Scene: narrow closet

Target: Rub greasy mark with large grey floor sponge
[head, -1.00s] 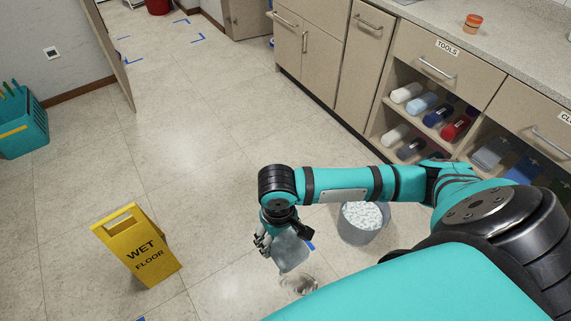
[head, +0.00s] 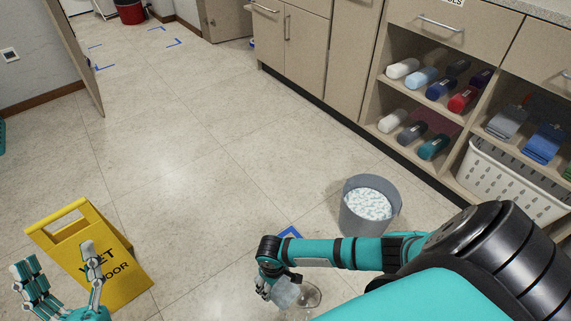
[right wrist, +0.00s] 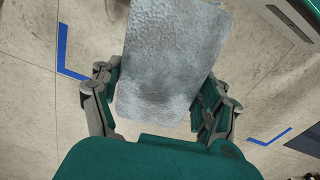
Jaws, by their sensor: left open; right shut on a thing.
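The large grey sponge (right wrist: 170,60) is held between the fingers of my right gripper (right wrist: 158,103) in the right wrist view. In the head view my right gripper (head: 270,284) is low over the floor, with the light grey sponge (head: 286,293) below its fingers. The greasy mark (head: 311,296) is a dark, curved smear on the floor, just right of the sponge and partly covered by it. I cannot tell whether the sponge touches the floor. My left gripper (head: 58,262) is open and empty at the lower left, in front of the yellow sign.
A yellow wet-floor sign (head: 118,270) stands at the left. A grey bucket (head: 369,210) with white contents stands beyond my right arm. Blue tape (head: 289,232) marks the floor near the mark. The middle floor is clear.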

